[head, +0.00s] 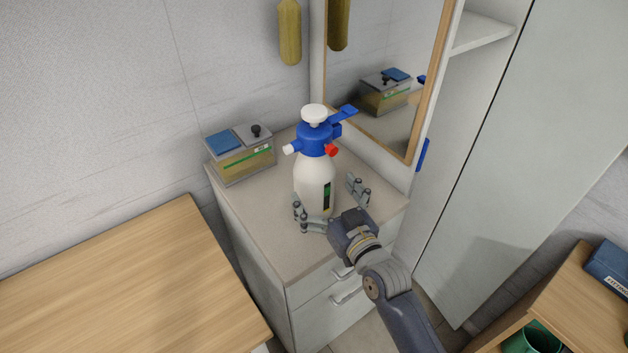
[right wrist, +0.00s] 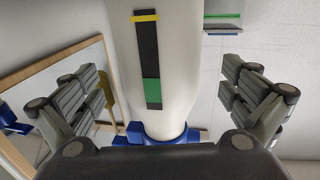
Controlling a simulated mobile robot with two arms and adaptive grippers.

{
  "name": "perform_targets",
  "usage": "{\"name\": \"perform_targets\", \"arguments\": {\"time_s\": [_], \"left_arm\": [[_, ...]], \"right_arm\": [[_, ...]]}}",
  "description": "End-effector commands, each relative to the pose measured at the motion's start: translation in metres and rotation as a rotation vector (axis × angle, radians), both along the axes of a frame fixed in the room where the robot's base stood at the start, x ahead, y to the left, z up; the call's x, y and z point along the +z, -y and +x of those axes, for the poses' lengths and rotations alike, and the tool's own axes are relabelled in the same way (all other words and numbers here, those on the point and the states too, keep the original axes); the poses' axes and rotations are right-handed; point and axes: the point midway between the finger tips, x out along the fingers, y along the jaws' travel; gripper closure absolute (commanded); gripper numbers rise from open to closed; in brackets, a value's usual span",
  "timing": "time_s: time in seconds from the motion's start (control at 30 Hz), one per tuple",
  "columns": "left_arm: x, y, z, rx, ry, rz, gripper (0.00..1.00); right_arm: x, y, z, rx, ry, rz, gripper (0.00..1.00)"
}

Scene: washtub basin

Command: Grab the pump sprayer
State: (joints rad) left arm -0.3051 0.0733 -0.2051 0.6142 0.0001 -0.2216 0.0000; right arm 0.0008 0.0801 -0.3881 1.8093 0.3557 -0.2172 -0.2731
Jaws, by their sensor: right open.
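The pump sprayer (head: 315,180) stands upright on the small cabinet top in the head view. It has a white bottle, a blue collar and handle, a white pump knob and a red part. My right gripper (head: 332,204) is open, with one finger on each side of the bottle's lower part. In the right wrist view the white sprayer bottle (right wrist: 180,70) fills the middle, between the spread fingers of the gripper (right wrist: 165,100). There are visible gaps between both fingers and the bottle. My left gripper is not in view.
A box with a blue item on it (head: 240,158) stands at the cabinet's back left. A wood-framed mirror (head: 412,140) rises behind the sprayer. A wooden table (head: 120,290) lies at the left. A tall grey door (head: 520,150) stands at the right. The cabinet top (head: 260,225) is bare at front left.

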Motion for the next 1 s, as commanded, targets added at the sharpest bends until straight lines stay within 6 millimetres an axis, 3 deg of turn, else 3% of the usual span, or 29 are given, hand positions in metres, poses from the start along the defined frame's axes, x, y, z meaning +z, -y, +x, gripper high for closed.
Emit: {"name": "perform_targets", "arguments": {"time_s": [0.3, 0.63, 0.97, 1.0], "left_arm": [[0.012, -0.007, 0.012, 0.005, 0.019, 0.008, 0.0], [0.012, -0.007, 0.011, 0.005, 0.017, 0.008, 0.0], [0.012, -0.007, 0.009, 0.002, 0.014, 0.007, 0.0], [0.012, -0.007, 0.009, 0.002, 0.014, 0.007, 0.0]], "right_arm": [[0.002, -0.018, 0.036, 0.0, 0.002, 0.001, 0.0], [0.001, -0.021, 0.041, 0.0, 0.001, 0.0, 0.0], [0.0, -0.021, 0.041, 0.0, 0.0, -0.001, 0.73], [0.004, -0.021, 0.041, -0.001, 0.008, 0.003, 0.73]]}}
